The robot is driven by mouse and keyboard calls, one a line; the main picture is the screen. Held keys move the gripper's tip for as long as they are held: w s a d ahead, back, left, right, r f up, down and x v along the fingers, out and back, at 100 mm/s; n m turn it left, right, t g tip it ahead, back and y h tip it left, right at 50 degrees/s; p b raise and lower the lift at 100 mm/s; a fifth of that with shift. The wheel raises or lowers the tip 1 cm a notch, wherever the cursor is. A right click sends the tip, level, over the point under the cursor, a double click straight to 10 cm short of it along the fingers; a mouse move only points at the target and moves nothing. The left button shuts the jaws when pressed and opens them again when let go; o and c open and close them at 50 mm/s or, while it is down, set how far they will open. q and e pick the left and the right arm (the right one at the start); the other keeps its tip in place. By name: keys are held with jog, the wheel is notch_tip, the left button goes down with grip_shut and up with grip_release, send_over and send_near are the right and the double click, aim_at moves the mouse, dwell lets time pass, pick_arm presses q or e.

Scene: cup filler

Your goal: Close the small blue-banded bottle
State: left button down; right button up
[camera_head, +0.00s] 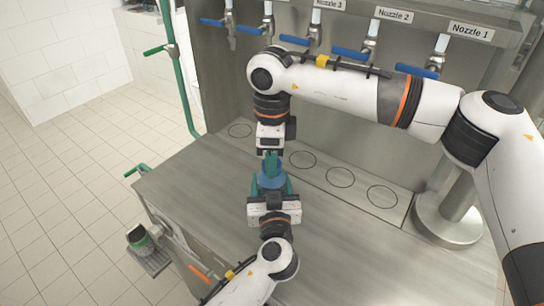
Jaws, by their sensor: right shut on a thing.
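The small blue-banded bottle (271,181) is over the counter's middle; its blue part shows between my two grippers. My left gripper (270,186) comes from the near side, with its green fingers on both sides of the bottle, and looks shut on it. My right gripper (270,160) reaches down from the far side, its fingertips right above the bottle's top. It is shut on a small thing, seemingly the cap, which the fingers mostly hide. I cannot tell whether the cap sits on the bottle.
The grey counter (200,200) is clear around the grippers. Several marked circles (340,177) lie along its back under the blue-handled nozzles (350,53).

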jog(key=m, duration=0.7)
jog(key=o, duration=1.1)
jog(key=shift+r, duration=0.1)
jog(key=shift+r, duration=2.2)
jog(key=shift+c, duration=0.3)
notch_tip(320, 180, up, 4)
jog(key=n, duration=0.5)
jog(key=shift+f, duration=0.25)
